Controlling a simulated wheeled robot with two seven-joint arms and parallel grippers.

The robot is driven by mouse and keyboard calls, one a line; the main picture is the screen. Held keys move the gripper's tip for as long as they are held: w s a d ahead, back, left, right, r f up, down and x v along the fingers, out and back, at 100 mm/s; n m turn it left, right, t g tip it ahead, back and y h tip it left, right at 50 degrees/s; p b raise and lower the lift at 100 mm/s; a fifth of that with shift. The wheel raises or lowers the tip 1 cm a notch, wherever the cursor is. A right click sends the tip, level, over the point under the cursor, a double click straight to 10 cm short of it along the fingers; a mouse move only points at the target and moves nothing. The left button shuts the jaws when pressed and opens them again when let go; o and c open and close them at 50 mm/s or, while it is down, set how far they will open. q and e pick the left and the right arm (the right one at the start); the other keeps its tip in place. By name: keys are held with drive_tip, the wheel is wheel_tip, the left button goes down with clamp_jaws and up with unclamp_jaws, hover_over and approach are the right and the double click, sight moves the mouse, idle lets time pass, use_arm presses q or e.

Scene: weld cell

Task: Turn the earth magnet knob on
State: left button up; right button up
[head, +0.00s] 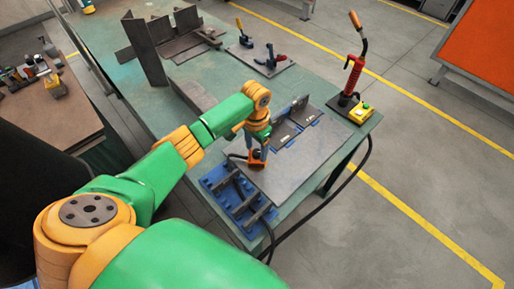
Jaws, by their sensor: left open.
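The earth magnet (257,163) is a small orange block with a dark part on its front. It sits on the grey steel plate (300,172) near the plate's left edge, with a dark cable beside it. My left gripper (258,148) points down from the end of the green and orange arm, directly over the magnet. It is open, with its fingers at the top of the magnet. The knob is mostly hidden by the gripper, and I cannot tell its turn position or whether the fingers touch it. My right gripper is not in view.
A blue clamp fixture (237,200) is at the bench's front left. A red torch (352,75) stands by a yellow button box (361,113) at the right corner. Steel angle pieces (148,55) stand farther back on the green bench (107,35).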

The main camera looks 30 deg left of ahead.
use_arm(q)
drive_tip(key=shift+w+f, duration=0.25)
drive_tip(key=shift+f, duration=0.15)
drive_tip(key=shift+s+r, duration=0.1)
drive_tip(key=shift+s, duration=0.05)
drive_tip(key=c, duration=0.3)
clamp_jaws()
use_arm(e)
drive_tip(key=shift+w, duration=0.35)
